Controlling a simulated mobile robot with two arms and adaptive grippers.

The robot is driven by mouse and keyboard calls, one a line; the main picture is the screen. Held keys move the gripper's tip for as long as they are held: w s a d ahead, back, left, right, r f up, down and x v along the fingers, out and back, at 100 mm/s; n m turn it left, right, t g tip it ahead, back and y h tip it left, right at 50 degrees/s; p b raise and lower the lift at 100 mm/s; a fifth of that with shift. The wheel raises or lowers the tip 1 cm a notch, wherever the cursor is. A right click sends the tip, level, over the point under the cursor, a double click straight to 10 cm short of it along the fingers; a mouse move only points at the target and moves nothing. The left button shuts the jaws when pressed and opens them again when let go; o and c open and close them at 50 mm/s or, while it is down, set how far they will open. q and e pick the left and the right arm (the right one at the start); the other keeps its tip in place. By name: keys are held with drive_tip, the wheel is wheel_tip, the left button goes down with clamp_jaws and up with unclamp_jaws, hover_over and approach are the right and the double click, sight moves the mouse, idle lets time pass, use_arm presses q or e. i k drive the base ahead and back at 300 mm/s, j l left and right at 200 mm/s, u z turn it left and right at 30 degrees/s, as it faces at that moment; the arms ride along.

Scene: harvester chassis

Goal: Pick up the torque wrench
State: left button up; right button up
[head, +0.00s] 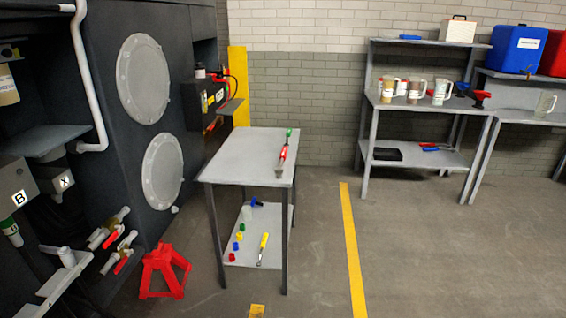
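A long slim tool with a red body, a green end and a grey end (284,153) lies near the right edge of the top of a grey two-level table (240,150). It looks like the torque wrench, though its details are small. A second slim tool with a yellow handle (263,243) lies on the table's lower shelf. Neither of my grippers is in view, and nothing touches either tool.
A red jack stand (164,272) stands on the floor left of the table. The dark chassis (90,130) fills the left side. A shelf bench (420,160) with jugs stands at the back right. The floor (450,260) at right is clear.

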sight(278, 171)
drive_tip(key=i+j, duration=0.15)
drive_tip(key=i, duration=0.3)
drive_tip(key=i+j, duration=0.2)
drive_tip(key=i, duration=0.25)
drive_tip(key=i+j, duration=0.15)
drive_tip(key=i, duration=0.25)
drive_tip(key=z, duration=0.05)
